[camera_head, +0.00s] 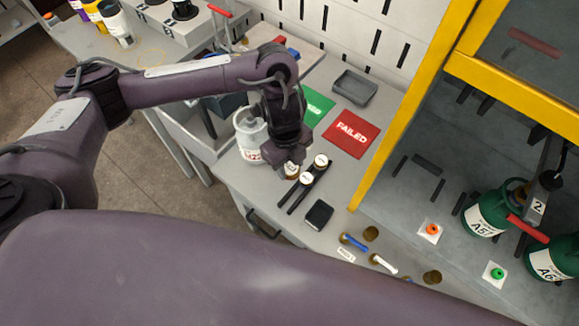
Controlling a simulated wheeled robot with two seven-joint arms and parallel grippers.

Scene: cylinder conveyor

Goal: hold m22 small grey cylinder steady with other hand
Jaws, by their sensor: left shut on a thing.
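The small grey cylinder (247,137) stands upright on the grey bench, with a partly covered red-lettered label ending in 22. My left forearm and wrist hide part of its right side. My left gripper (291,163) points down just right of the cylinder, apart from its label. It is shut on a small white-topped brass piece (291,171) at the black rack; its fingertips are mostly hidden. Whether the piece is clear of the rack cannot be told. My right gripper is not in view.
Two similar white-topped pieces (321,161) stand beside the gripper. A red FAILED mat (351,134), a green mat (318,108) and a grey tray (355,87) lie behind. Green cylinders (485,213) stand inside the yellow-framed cabinet (409,115) at right.

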